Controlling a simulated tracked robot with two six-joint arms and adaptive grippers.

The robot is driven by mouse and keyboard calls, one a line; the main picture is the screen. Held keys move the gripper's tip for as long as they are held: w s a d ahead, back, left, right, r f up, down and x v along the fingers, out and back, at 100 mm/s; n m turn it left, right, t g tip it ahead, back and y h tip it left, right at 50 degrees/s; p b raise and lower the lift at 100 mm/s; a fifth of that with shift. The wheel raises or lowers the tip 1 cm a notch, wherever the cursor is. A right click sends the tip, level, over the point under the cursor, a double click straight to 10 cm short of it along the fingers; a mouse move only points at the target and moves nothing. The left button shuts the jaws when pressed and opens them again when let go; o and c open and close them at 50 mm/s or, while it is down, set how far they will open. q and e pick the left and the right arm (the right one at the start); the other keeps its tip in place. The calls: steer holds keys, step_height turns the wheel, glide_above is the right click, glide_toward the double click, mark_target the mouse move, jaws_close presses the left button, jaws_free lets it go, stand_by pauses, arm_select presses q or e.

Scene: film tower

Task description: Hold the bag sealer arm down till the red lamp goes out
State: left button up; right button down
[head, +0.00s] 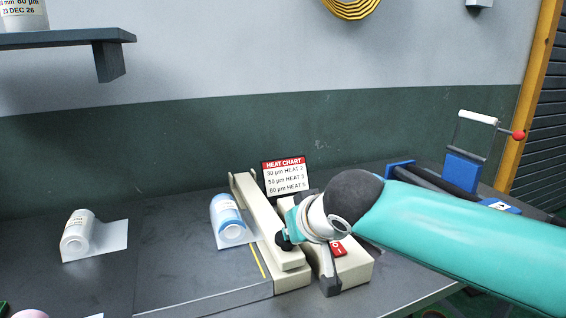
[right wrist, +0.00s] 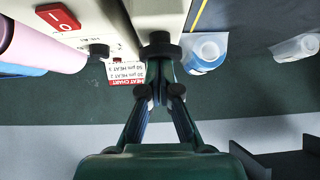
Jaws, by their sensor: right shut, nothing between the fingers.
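The bag sealer (head: 293,278) is a cream unit on the dark bench, its long cream arm (head: 262,222) lying low along it. Whether the arm is fully pressed down I cannot tell. A black knob (head: 284,241) is at the arm's front end; it also shows in the right wrist view (right wrist: 160,46). My right gripper (right wrist: 159,92) is shut and empty, with its tips close to the knob; contact is unclear. In the head view my right arm mostly hides the gripper. A red rocker switch (head: 338,248) is on the sealer housing. I cannot make out a lit lamp. My left gripper is out of view.
A heat chart (head: 285,176) stands behind the sealer. A blue-and-white film roll (head: 228,218) is left of the arm, and a white roll (head: 80,233) farther left. A pink cylinder (right wrist: 42,40) is near the switch.

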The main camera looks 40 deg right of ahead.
step_height(320, 180, up, 4)
steer(key=p, duration=0.3)
steer(key=shift+a+r, duration=0.1)
steer(key=p+v, duration=0.1)
steer(key=v, duration=0.8)
steer(key=shift+s+r, duration=0.2)
steer(key=shift+s, duration=0.15)
